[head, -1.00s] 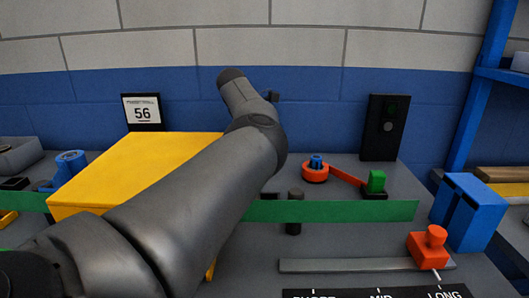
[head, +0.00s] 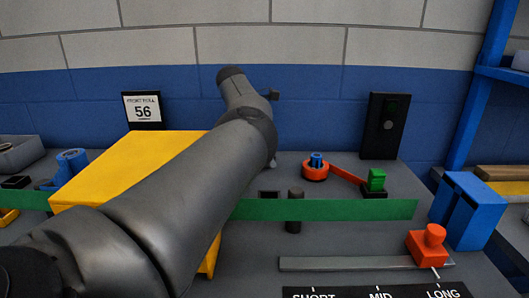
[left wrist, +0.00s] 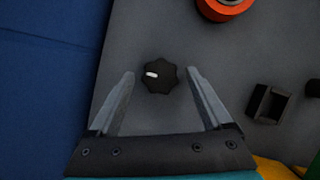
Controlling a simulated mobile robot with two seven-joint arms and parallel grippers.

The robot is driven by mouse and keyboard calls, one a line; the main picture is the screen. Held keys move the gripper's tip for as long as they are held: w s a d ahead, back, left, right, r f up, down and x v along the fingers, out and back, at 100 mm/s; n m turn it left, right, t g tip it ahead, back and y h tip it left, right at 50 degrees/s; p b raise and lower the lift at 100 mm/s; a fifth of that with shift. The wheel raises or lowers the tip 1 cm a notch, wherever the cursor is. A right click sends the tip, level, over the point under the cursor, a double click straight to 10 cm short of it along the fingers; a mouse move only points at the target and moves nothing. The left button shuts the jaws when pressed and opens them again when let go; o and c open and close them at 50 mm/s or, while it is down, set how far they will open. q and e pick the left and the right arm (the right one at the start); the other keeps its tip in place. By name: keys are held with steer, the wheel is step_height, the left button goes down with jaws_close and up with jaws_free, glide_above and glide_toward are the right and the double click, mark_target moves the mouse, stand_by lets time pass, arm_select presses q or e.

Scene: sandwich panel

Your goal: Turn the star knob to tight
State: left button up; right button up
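The star knob (left wrist: 160,79) is black with a lobed rim and a white mark on its left side in the left wrist view. It sits on the grey panel top. My left gripper (left wrist: 160,73) is open, with one finger on each side of the knob and a visible gap on both sides. I cannot tell how high the fingertips are above the panel. In the head view my left arm hides the knob and nearly all of the left gripper. No label for tight shows. My right gripper is in neither view.
A red-orange ring (head: 315,173) with a blue centre stands near a green block (head: 376,179). A dark square socket (left wrist: 268,103) lies right of the knob. A green strip (head: 340,210), yellow box (head: 120,165) and orange slider (head: 428,247) are also there.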

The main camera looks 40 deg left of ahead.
arm_select(q)
steer(key=shift+o, duration=0.3)
steer(key=shift+r, duration=0.25)
steer(key=p+v, duration=0.4)
steer(key=v, duration=1)
steer(key=shift+s+r, duration=0.15)
steer(key=shift+r, duration=0.2)
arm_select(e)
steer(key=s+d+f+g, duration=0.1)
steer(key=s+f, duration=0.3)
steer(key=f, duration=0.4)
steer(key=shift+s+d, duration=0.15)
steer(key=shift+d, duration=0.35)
